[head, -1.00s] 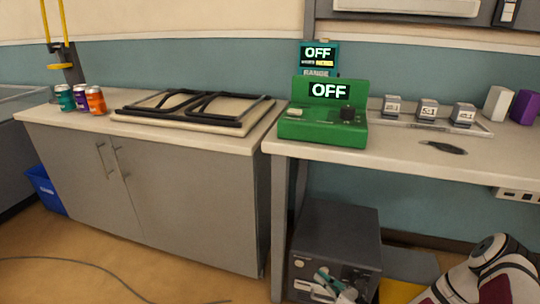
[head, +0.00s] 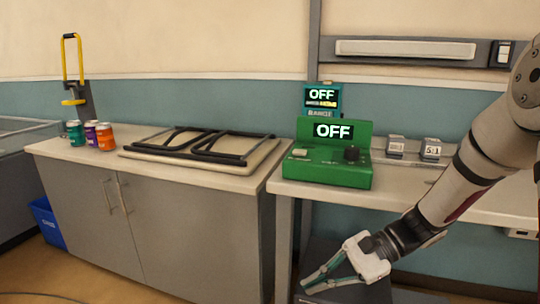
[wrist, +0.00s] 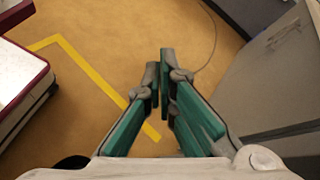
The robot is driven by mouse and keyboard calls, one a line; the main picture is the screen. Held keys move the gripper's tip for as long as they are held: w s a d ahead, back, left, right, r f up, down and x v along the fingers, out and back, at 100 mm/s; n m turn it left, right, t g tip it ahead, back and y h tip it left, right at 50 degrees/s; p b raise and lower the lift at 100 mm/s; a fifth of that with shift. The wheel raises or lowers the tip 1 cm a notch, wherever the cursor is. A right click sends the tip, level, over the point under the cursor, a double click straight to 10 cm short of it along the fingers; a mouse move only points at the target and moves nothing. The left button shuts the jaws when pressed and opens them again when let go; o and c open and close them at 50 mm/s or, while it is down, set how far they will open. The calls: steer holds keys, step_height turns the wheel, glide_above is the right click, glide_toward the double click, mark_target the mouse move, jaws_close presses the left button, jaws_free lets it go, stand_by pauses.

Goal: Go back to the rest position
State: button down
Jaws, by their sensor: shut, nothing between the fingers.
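My gripper (head: 318,284) hangs in front of the right bench, below its top, with teal fingers pointing down and left. In the wrist view, the fingers of my gripper (wrist: 160,85) are together with nothing between them, above the tan floor (wrist: 100,40). It touches nothing that I can see. My arm reaches down from the upper right in the head view and covers part of the right bench.
A green device (head: 322,165) reading OFF stands on the right bench (head: 450,205). Several cans (head: 105,138) and a black frame (head: 200,145) are on the left counter (head: 60,147). A cabinet (wrist: 275,80) is at right in the wrist view.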

steer(key=s+d+r+n+t+h, duration=0.1)
steer(key=s+d+r+n+h, duration=0.25)
steer(key=s, duration=0.55)
steer(key=s+d+r+n+h, duration=0.3)
steer(key=s+r+n+h, duration=0.15)
steer(key=s, duration=0.45)
steer(key=s+d+r+n+t+h, duration=0.1)
steer(key=s+d+r+n+h, duration=0.25)
steer(key=s, duration=0.55)
step_height(320, 180, up, 34)
steer(key=t+p, duration=0.4)
steer(key=p, duration=2.8)
steer(key=shift+d+f+h+p, duration=0.15)
steer(key=shift+h+p, duration=0.25)
steer(key=shift+h, duration=0.05)
